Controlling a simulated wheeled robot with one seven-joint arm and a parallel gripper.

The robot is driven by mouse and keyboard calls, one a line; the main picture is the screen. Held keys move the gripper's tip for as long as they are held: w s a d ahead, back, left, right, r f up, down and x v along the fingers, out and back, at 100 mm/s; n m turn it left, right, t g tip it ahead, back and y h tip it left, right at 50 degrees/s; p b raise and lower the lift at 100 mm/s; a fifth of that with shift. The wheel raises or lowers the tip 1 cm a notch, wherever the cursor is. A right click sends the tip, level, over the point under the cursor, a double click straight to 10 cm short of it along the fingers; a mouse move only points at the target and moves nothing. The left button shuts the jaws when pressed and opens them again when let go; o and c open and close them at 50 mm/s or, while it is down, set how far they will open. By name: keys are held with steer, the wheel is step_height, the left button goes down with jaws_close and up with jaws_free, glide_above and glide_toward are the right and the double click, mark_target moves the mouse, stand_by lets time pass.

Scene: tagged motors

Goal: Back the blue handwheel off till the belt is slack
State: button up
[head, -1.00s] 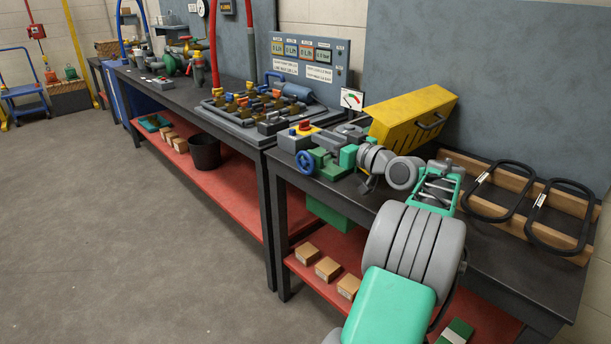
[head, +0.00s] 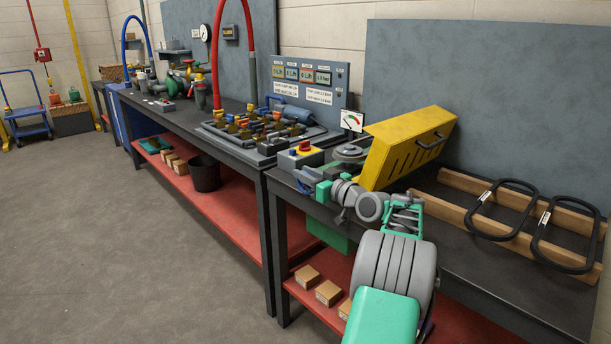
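The blue handwheel (head: 304,187) is at the left end of the near bench, mostly hidden by my gripper (head: 308,180). My gripper's green body (head: 323,191) reaches it from the right; the fingers are too small and overlapped to tell open from shut, or whether they touch the wheel. A grey pulley (head: 349,152) shows behind, beside the open yellow guard (head: 406,146).
Wooden rails with black looped handles (head: 503,209) lie on the bench's right. The front right bench top is clear.

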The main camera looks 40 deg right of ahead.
mark_target(299, 187)
steer(key=shift+c, duration=0.4)
jaws_close()
steer(key=shift+r+p, duration=0.1)
steer(key=shift+p, duration=0.2)
